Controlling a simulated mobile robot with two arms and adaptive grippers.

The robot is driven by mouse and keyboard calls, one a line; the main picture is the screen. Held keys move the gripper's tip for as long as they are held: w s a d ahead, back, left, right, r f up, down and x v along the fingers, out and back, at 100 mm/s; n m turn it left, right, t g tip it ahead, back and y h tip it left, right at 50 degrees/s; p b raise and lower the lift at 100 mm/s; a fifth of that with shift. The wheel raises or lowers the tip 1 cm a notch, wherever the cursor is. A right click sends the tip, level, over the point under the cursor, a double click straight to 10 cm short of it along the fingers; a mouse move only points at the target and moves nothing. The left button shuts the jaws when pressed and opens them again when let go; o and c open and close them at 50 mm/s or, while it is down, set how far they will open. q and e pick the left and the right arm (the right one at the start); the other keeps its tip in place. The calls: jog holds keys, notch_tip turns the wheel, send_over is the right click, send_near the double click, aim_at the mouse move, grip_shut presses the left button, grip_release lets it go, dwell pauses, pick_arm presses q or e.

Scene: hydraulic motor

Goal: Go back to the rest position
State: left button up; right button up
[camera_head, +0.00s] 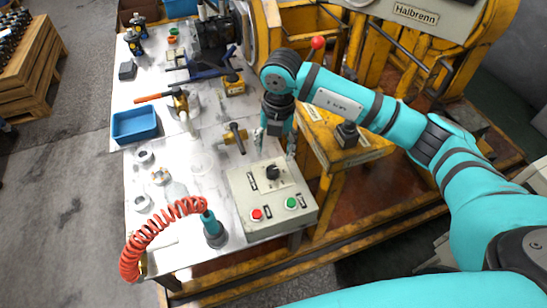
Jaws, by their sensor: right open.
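My right arm, turquoise with dark bands, reaches in from the right. Its right gripper (275,145) points down over the workbench, just behind the grey control box (272,222). Its fingers are apart and I see nothing between them. The control box carries a black rotary knob, a red button and a green button. My left gripper is not in view.
The pale workbench (180,238) holds a blue tray (134,124), metal rings, a coiled orange hose (152,228) and a vise (213,66). A yellow machine frame (330,195) stands close on the right. Bare floor (58,180) lies at left.

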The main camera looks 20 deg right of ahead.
notch_tip(320, 180, up, 2)
jog(key=shift+r, duration=0.1)
dwell(0.5)
